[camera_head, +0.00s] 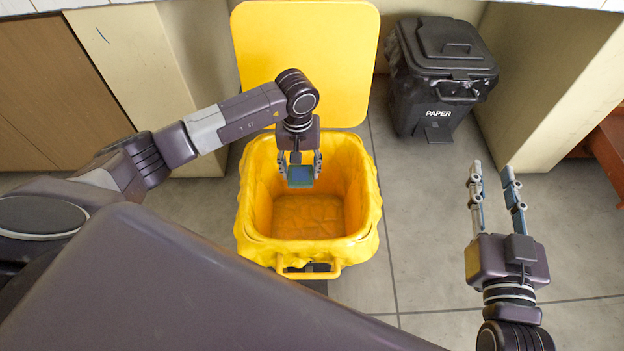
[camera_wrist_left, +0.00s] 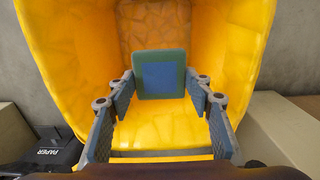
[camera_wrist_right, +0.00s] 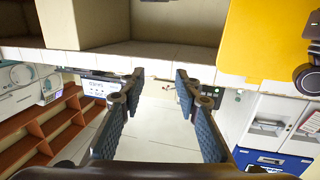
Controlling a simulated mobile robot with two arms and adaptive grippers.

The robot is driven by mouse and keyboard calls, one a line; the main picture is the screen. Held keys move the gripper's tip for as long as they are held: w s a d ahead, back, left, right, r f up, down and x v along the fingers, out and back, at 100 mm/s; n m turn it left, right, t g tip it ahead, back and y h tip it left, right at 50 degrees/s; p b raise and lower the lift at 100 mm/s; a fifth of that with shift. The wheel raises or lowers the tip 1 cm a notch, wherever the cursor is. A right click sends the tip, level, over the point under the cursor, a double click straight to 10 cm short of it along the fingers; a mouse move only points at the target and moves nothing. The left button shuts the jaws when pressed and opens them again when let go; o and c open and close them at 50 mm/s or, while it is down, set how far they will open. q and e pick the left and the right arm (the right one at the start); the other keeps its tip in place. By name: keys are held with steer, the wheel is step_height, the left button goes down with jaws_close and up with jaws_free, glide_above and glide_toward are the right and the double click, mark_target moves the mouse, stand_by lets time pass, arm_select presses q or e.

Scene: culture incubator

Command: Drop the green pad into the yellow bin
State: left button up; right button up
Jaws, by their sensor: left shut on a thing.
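The green pad (camera_head: 300,178) is a small square with a green rim and a blue middle; it also shows in the left wrist view (camera_wrist_left: 160,73). My left gripper (camera_head: 303,168) is shut on it and holds it over the mouth of the yellow bin (camera_head: 368,215). The bin is open, lined with yellow, and its lid (camera_head: 305,55) stands up at the back. The bin's interior and bottom fill most of the left wrist view (camera_wrist_left: 245,60), behind the pad. My right gripper (camera_head: 492,172) is open and empty above the floor, to the right of the bin.
A black bin marked PAPER (camera_head: 448,75) stands at the back right with its lid shut. Cream walls and a brown panel (camera_head: 60,85) stand behind. The grey tiled floor (camera_head: 420,230) between the yellow bin and my right gripper is clear.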

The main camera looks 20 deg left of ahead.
arm_select(q)
steer(key=shift+f, duration=0.6)
arm_select(e)
steer(key=shift+a+r+t+y, duration=0.2)
steer(key=shift+r+t, duration=0.3)
steer(key=shift+r, duration=0.55)
steer(key=shift+a+r+t+y, duration=0.15)
steer(key=shift+r+t, duration=0.35)
steer(key=shift+r, duration=0.5)
steer(key=shift+d, duration=0.1)
arm_select(q)
steer(key=o, duration=1.1)
step_height(320, 180, up, 12)
